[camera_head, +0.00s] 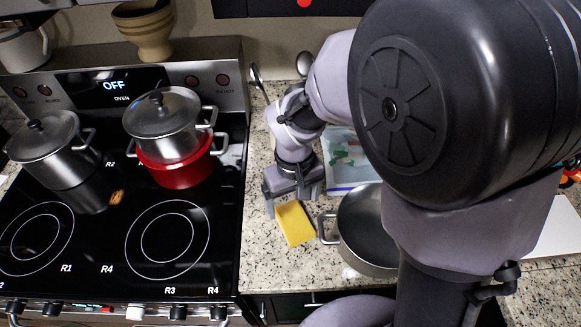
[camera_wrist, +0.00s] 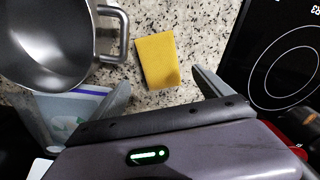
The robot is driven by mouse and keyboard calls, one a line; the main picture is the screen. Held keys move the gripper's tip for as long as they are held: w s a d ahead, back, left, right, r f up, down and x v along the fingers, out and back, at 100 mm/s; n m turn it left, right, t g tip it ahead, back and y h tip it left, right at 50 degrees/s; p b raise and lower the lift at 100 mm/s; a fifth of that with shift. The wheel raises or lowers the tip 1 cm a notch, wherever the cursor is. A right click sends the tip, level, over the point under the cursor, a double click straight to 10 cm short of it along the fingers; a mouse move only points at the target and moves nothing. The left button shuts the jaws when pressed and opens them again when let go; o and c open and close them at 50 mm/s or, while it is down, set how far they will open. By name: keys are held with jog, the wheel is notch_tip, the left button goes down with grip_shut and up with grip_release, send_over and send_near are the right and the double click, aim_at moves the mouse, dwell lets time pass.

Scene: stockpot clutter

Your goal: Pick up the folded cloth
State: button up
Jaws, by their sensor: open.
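The folded cloth (camera_head: 295,224) is a flat yellow rectangle on the speckled counter, between the stove edge and a steel pot. In the wrist view the cloth (camera_wrist: 157,60) lies just ahead of my gripper, nearly centred between the fingers. My gripper (camera_head: 293,198) is open and empty, at the far end of the cloth in the head view. Its two fingers show apart at either side in the wrist view (camera_wrist: 162,84). I cannot tell how high the fingertips are above the counter. The gripper hides a little of the cloth's far end in the head view.
An open steel pot (camera_head: 365,250) stands right of the cloth, its handle (camera_head: 326,228) close to it. A plastic bag (camera_head: 348,155) lies behind. The black stove (camera_head: 110,240) on the left carries a steel pot (camera_head: 55,152) and a red pot (camera_head: 178,166) with a lidded pot on it.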

aim_at(293, 219)
notch_tip(293, 219, down, 2)
jog(key=shift+d+f, duration=0.1)
jog(key=shift+d, duration=0.05)
jog(key=f+b, duration=0.1)
jog(key=f, duration=0.1)
jog(key=f+b, duration=0.1)
jog(key=f, duration=0.1)
jog(key=f+b, duration=0.1)
jog(key=shift+s+f, duration=0.25)
jog(key=shift+f, duration=0.15)
jog(key=shift+r, duration=0.1)
jog(key=c, duration=1.6)
notch_tip(293, 219, up, 4)
jog(key=shift+r+p, duration=0.1)
jog(key=shift+p, duration=1.05)
jog(key=s+a, duration=0.1)
jog(key=s, duration=0.4)
jog(key=s+a+b, duration=0.1)
jog(key=s+a, duration=0.1)
jog(key=s, duration=0.3)
jog(key=s+a, duration=0.2)
jog(key=s, duration=0.3)
jog(key=shift+r, duration=0.2)
jog(key=shift+s+r, duration=0.1)
jog(key=shift+r, duration=0.15)
